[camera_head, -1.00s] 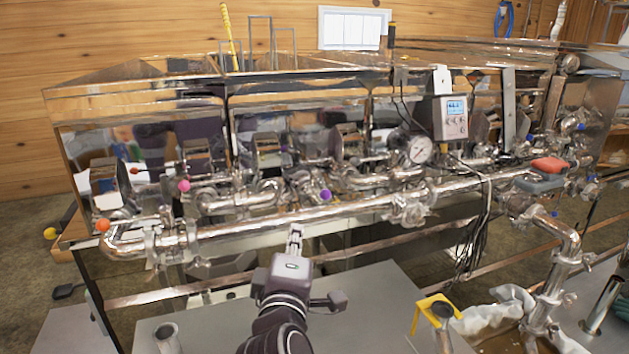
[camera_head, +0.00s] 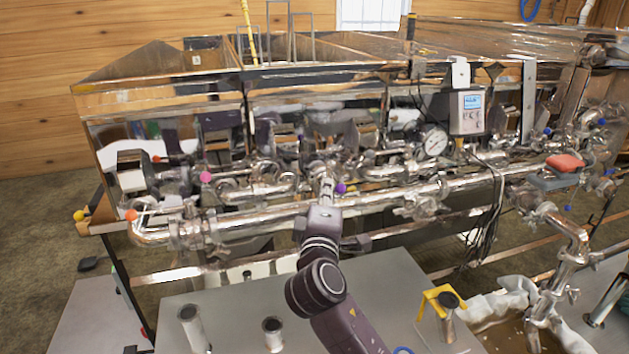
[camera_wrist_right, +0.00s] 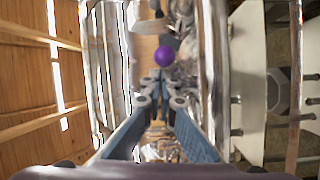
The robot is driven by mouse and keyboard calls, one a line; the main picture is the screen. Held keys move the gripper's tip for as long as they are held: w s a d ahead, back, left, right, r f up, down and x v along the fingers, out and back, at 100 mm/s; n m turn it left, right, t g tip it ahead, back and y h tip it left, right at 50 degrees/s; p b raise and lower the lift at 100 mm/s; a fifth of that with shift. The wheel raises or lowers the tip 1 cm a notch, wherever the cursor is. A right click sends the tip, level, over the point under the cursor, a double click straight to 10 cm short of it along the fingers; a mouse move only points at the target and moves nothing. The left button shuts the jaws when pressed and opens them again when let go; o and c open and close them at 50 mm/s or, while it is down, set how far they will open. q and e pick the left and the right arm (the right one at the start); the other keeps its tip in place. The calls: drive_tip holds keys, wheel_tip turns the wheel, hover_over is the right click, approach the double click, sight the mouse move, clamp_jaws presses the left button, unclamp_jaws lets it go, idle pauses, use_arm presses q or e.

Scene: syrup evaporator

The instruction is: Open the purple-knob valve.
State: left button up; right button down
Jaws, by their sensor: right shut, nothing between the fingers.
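The purple knob (camera_head: 340,188) sits on the shiny steel pipework of the evaporator, around the middle of the head view. My right gripper (camera_head: 327,182) is raised at the pipe, just left of the knob in that view. In the right wrist view, the purple knob (camera_wrist_right: 165,56) is a round ball just beyond the fingertips of my right gripper (camera_wrist_right: 163,82). The fingers are shut with nothing between them. A gap shows between them and the knob there; I cannot tell its depth. The handle behind the knob is mostly hidden. My left gripper is not in view.
A long horizontal pipe (camera_head: 260,216) runs along the evaporator's front. A pink knob (camera_head: 206,177) and an orange knob (camera_head: 131,215) are to the left. A pressure gauge (camera_head: 433,142) and hanging black cables (camera_head: 492,215) are to the right. A grey surface (camera_head: 385,285) lies below.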

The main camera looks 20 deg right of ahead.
drive_tip(key=shift+d+f, duration=0.2)
idle(0.3)
